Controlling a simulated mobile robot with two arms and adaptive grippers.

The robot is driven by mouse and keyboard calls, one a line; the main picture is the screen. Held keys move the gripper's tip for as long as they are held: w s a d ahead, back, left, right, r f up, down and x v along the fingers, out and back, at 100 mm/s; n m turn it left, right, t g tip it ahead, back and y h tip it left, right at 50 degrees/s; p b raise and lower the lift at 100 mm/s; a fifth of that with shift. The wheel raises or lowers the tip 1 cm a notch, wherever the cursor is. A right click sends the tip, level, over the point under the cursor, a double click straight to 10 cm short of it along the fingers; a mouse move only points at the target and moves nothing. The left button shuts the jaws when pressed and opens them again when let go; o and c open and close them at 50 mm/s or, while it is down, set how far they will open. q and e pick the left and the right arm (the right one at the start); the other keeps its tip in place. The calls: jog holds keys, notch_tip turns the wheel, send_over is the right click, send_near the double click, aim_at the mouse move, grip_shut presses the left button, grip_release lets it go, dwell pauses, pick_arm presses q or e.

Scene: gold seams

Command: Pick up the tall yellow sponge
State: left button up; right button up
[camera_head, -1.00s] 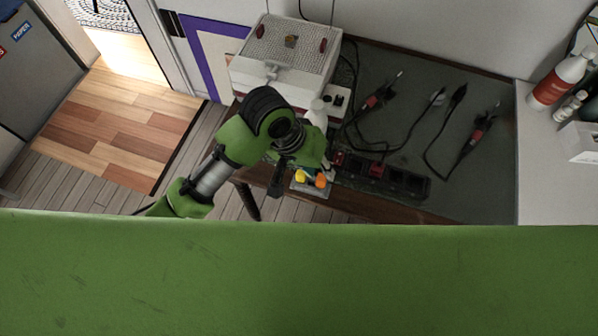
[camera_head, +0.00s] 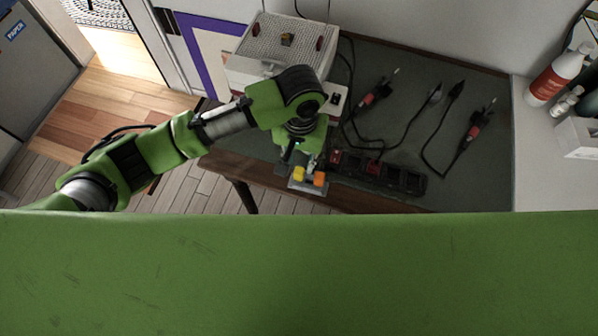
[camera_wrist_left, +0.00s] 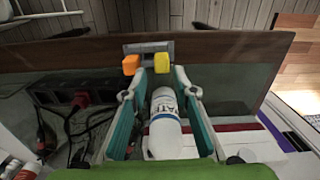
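The yellow sponge (camera_head: 299,174) stands beside an orange sponge (camera_head: 319,178) in a small grey holder (camera_head: 308,188) at the table's front edge. In the left wrist view, the yellow sponge (camera_wrist_left: 161,62) is right of the orange one (camera_wrist_left: 131,64), just beyond my fingertips. My left gripper (camera_wrist_left: 159,80) is open, its two teal fingers spread wide. My right gripper is not in view.
A white box-shaped device (camera_head: 275,50) stands behind my left arm. A dark power strip (camera_head: 378,174) lies right of the sponges, with cables and red-handled tools (camera_head: 375,95) beyond. Bottles (camera_head: 560,75) stand on a white counter at the right.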

aim_at(299, 171)
pick_arm(q)
jog(key=shift+w+a+f+p, duration=0.1)
jog(key=shift+f+p, duration=0.25)
jog(key=shift+f, duration=1.35)
jog(key=shift+w+f+p, duration=0.1)
jog(key=shift+f+p, duration=0.2)
jog(key=shift+f, duration=1.35)
jog(key=c, duration=0.5)
